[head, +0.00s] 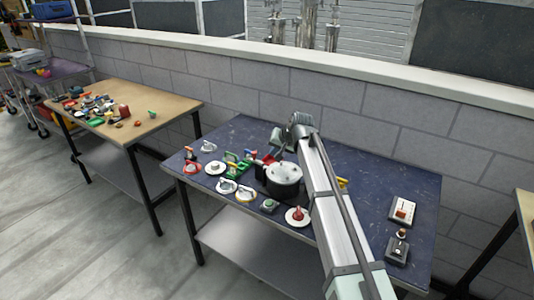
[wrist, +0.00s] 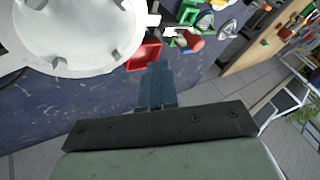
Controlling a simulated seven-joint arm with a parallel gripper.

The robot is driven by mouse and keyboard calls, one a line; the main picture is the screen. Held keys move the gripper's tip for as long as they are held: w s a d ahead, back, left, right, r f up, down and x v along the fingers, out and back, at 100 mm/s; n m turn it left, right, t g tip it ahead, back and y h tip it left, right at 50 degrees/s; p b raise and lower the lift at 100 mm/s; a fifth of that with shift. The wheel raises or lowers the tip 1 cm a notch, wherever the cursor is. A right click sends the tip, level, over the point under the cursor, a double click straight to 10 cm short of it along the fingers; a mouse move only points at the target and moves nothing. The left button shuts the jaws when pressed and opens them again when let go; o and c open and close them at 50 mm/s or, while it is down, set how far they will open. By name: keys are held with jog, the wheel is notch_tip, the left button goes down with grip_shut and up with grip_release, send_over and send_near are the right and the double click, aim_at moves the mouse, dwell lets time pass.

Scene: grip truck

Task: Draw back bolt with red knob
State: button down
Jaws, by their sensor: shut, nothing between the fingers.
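My gripper (wrist: 157,70) is shut and empty in the wrist view. Its dark blue fingers lie together, with the tips just below a red bracket-like piece (wrist: 146,56). I cannot tell whether they touch it. A red rounded knob (wrist: 194,43) lies to the upper right of the fingertips, beside green parts (wrist: 206,20). It may be the bolt's knob, but the bolt itself is not clear. In the head view, the red piece (head: 268,158) shows small beside the grey-white round pot (head: 284,174). My fingers cannot be made out there.
The pot also fills the upper left of the wrist view (wrist: 75,35). Several small fixtures crowd the dark blue table (head: 350,165), including a red knob on a white disc (head: 297,214) and a white plate with a red block (head: 403,211). A wooden table (head: 150,120) stands left.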

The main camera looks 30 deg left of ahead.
jog(key=v, duration=0.7)
jog(key=shift+f, duration=0.1)
